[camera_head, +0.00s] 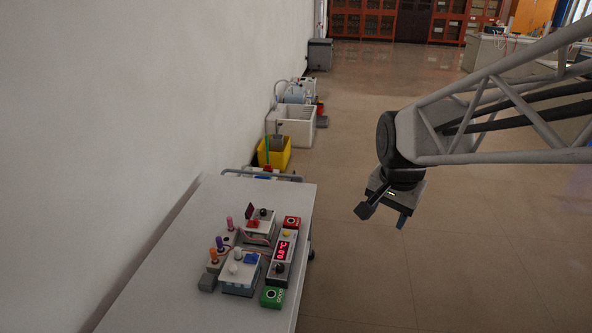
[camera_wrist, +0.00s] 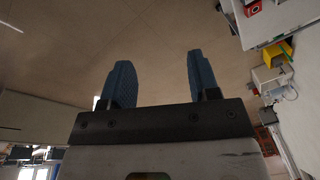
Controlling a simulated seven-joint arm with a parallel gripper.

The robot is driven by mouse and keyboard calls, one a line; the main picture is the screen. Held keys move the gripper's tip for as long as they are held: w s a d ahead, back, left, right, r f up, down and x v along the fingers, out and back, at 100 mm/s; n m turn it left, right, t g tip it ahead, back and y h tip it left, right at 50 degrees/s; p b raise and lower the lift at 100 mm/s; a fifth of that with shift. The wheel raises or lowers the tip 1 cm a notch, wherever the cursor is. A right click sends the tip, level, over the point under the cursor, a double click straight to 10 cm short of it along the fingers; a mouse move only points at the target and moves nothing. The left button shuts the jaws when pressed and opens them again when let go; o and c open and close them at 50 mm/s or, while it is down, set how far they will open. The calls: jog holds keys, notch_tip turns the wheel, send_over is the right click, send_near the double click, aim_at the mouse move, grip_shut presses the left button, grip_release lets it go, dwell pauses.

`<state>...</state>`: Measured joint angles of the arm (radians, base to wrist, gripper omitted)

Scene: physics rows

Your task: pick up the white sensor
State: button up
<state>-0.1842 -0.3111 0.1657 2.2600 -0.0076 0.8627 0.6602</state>
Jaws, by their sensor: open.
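A cluster of small devices stands on the grey-white table (camera_head: 160,290) in the head view. In it, a white box (camera_head: 240,276) carries a round white knob-like piece (camera_head: 233,269) and a blue part. A second small white piece (camera_head: 238,254) stands just behind. I cannot tell which of these white pieces is the white sensor. My gripper (camera_head: 388,216) hangs in the air to the right of the table, well apart from the devices. In the wrist view my gripper (camera_wrist: 162,75) shows two blue fingers spread apart with nothing between them.
Close by on the table are a red-digit display module (camera_head: 283,251), a green block (camera_head: 271,297), a red block (camera_head: 292,223) and orange, purple and pink-topped posts. The wall borders the table's left. A yellow bin (camera_head: 274,153) stands beyond it. Open floor lies right.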

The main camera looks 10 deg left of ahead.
jog(key=w+a+f+m, duration=0.3)
jog(key=w+a+f, duration=0.2)
jog(key=w+a, duration=0.5)
jog(key=m+g, duration=0.2)
jog(key=m, duration=0.7)
send_over(237, 248)
jog(key=f, duration=3)
jog(key=shift+d+f, duration=0.25)
jog(key=shift+d, duration=0.1)
jog(key=shift+s+a+f+m, duration=0.1)
jog(key=shift+a+f+m, duration=0.25)
jog(key=shift+f, duration=0.1)
jog(key=shift+f, duration=1.25)
